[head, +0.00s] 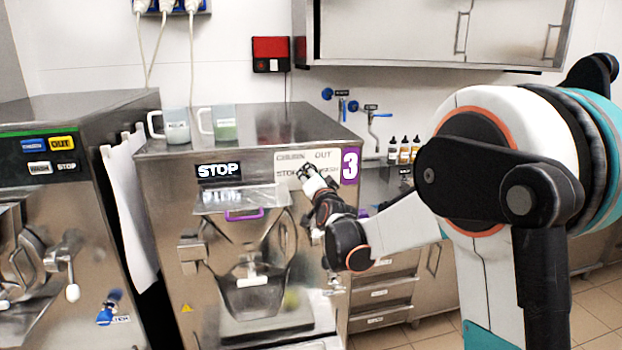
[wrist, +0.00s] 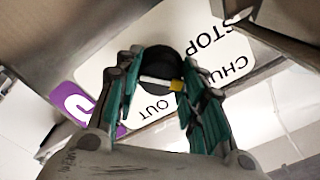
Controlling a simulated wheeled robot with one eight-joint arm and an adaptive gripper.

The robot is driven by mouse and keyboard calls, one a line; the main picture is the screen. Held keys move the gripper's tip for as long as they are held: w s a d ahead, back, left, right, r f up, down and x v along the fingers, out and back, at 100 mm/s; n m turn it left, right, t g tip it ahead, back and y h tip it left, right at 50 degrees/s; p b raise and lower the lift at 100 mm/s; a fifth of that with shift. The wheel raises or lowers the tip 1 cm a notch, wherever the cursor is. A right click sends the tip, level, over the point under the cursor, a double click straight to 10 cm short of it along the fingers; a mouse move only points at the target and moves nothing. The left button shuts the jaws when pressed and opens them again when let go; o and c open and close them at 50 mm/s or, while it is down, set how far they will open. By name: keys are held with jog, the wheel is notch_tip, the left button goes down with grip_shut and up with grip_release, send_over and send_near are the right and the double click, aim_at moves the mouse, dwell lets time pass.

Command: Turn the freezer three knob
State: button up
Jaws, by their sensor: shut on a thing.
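The freezer with the purple "3" label (head: 349,166) stands in the middle of the head view. Its knob panel (head: 290,157) reads "CHURN", "OUT" and "STOP". The knob (wrist: 158,75) is black and round with a pale pointer bar and a yellow tip, seen in the wrist view. My gripper (head: 308,172) is at the panel in the head view and covers the knob there. In the wrist view my gripper (wrist: 160,105) has its teal-padded fingers on either side of the knob, shut on it. The pointer's bar lies across, near the word "OUT".
Two mugs (head: 222,124) stand on top of freezer three. Another freezer (head: 60,200) stands at the left, with a white cloth or sheet (head: 128,205) between them. Bottles (head: 403,150) stand on a shelf at the right. A steel cabinet (head: 410,35) hangs above.

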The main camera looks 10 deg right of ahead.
jog(key=shift+m, duration=1.1)
jog(key=o, duration=1.1)
jog(key=s, duration=1.2)
